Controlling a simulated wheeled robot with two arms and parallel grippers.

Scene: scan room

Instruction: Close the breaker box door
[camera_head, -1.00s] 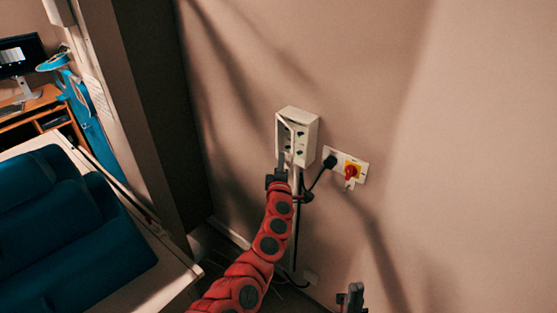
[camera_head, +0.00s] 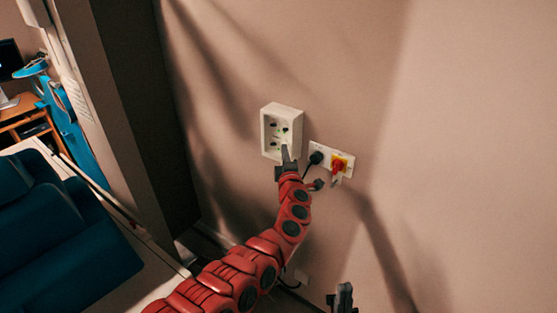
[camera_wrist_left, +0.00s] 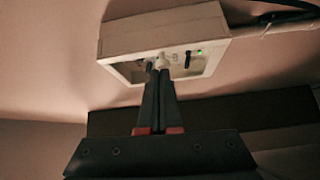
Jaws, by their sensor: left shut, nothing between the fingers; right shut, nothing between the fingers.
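The white breaker box (camera_head: 268,133) is fixed to the wall in the head view. Its pale frame-like front looks flush with the box, with no door leaf standing out; switches and green lights show inside the frame. I cannot tell if the door is fully closed. My left gripper (camera_head: 287,154) is shut and empty, its tips at the lower front of the box. In the left wrist view, the shut fingers (camera_wrist_left: 161,66) overlap the front of the box (camera_wrist_left: 150,38) beside a small white part; contact is unclear. My right gripper (camera_head: 343,292) is shut and empty, low in the head view.
A socket plate with a black plug (camera_head: 316,158) and a red-and-yellow switch (camera_head: 338,164) is right of the box. Cables hang below. A bed with a dark blue cushion (camera_head: 70,235) stands at left. The wall at right is bare.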

